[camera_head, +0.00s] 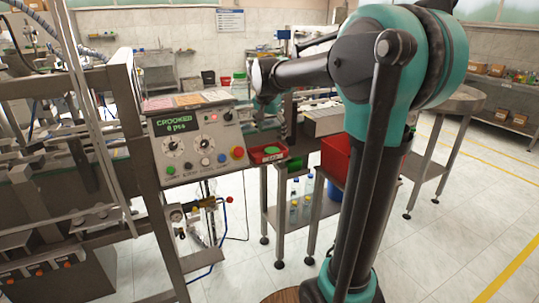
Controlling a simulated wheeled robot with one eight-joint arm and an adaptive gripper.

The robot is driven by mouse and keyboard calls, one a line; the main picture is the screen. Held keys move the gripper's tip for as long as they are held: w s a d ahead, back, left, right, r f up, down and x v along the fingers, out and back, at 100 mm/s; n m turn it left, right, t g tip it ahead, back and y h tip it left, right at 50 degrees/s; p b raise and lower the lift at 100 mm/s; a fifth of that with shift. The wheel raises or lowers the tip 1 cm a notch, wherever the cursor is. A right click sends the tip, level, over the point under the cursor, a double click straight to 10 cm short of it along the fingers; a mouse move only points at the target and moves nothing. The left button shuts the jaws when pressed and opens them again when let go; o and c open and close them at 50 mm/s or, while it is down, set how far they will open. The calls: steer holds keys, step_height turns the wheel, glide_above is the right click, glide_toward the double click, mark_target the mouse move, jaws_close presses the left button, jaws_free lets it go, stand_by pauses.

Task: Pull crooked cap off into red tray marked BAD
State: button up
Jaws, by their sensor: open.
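A small red tray (258,160) sits beside the control panel, left of centre, with a green piece (271,150) in it. Any marking on the tray is too small to read. My gripper (271,122) is at the end of my arm, small and dark, above and behind the tray. It is open, and its fingers are hard to make out against the machine. I cannot pick out the crooked cap at this size.
The control panel (193,145) with knobs and a display reading "CROOKED 0 pcs" stands in front of the line. A larger red bin (335,157) is right of the tray. Bottles (294,200) stand on the lower shelf. The floor at right is clear.

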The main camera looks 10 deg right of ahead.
steer(key=v, duration=1.1)
steer(key=s+d+f+n, duration=0.2)
steer(key=s+f, duration=0.6)
steer(key=f, duration=0.3)
steer(key=s+d+f+n+y, duration=0.1)
steer(key=s+d+f+n, duration=0.1)
steer(key=s+f, duration=0.7)
steer(key=s+d+f+n+y, duration=0.1)
steer(key=s+d+f+n, duration=0.1)
steer(key=s+f, duration=0.6)
step_height(320, 180, down, 6)
steer(key=shift+s+d+f+n, duration=0.15)
steer(key=shift+s+d+n, duration=0.1)
steer(key=shift+n, duration=0.45)
